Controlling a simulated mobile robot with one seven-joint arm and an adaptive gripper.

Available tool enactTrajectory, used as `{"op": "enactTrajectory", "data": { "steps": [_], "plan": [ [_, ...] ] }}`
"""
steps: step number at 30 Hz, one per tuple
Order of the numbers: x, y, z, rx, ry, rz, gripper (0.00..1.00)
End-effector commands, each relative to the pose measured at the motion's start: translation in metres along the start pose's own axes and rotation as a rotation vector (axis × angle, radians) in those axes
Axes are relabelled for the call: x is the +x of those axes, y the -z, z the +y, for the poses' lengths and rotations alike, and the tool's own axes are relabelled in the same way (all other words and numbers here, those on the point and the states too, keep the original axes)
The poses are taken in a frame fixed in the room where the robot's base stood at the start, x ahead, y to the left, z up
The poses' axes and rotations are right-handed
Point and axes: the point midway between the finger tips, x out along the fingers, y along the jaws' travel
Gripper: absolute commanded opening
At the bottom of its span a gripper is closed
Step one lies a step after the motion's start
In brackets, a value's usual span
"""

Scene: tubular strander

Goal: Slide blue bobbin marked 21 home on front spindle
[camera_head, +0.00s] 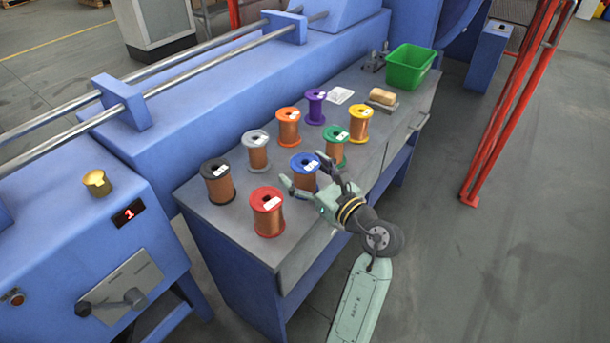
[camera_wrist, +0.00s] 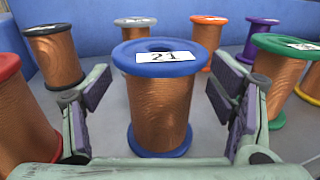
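The blue bobbin (camera_head: 305,173) stands upright on the grey bench top, wound with copper wire. In the wrist view the blue bobbin (camera_wrist: 160,98) is centred, and the label on its top flange reads 21. My gripper (camera_head: 312,180) is open at bench level. In the wrist view the fingers of my gripper (camera_wrist: 162,105) stand on either side of the blue bobbin, with gaps between pads and wire. Two parallel steel rods (camera_head: 225,50) run along the blue machine at the left; I cannot tell whether either is the front spindle.
Red (camera_head: 267,214), black (camera_head: 218,184), grey (camera_head: 257,152), orange (camera_head: 289,128), purple (camera_head: 315,106), green (camera_head: 335,146) and yellow (camera_head: 359,123) bobbins stand around it. Red and green are close to my fingers. A green bin (camera_head: 410,70) sits at the bench's far end. Red posts (camera_head: 505,105) stand right.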

Motion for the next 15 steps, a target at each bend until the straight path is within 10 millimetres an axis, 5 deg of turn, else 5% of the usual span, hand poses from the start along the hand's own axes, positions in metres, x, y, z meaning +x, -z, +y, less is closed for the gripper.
{"op": "enactTrajectory", "data": {
  "steps": [15],
  "plan": [
    [-0.0003,-0.0002,0.0,0.0,0.0,0.0,0.4]
  ]
}}
